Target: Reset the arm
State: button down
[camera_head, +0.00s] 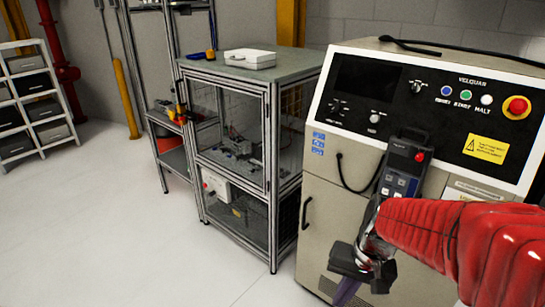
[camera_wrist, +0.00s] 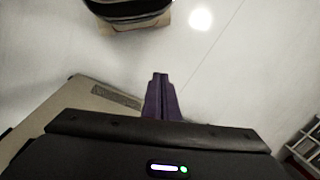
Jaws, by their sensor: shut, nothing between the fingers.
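My arm, in a red ribbed sleeve, reaches in from the right edge of the head view. My gripper (camera_head: 346,291) hangs at its end, pointing down, in front of the lower front of the control cabinet (camera_head: 335,216). In the wrist view the purple fingers of my gripper (camera_wrist: 160,82) are together, with nothing seen between them. They point out over the pale floor (camera_wrist: 215,85). In the head view the fingertips are partly cut off by the bottom edge.
A handheld pendant (camera_head: 402,165) hangs on the cabinet front, close behind my wrist. A red emergency button (camera_head: 517,106) sits at upper right. A framed mesh enclosure (camera_head: 269,130) with a white case (camera_head: 250,59) on top stands left. Open floor (camera_head: 110,230) lies at left.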

jog(key=s+r+n+t+h, duration=0.2)
jog(key=s+r+t, duration=0.3)
jog(key=r, duration=0.7)
jog(key=shift+s+r+n, duration=0.4)
jog(key=shift+s+n, duration=0.2)
jog(key=shift+s, duration=0.45)
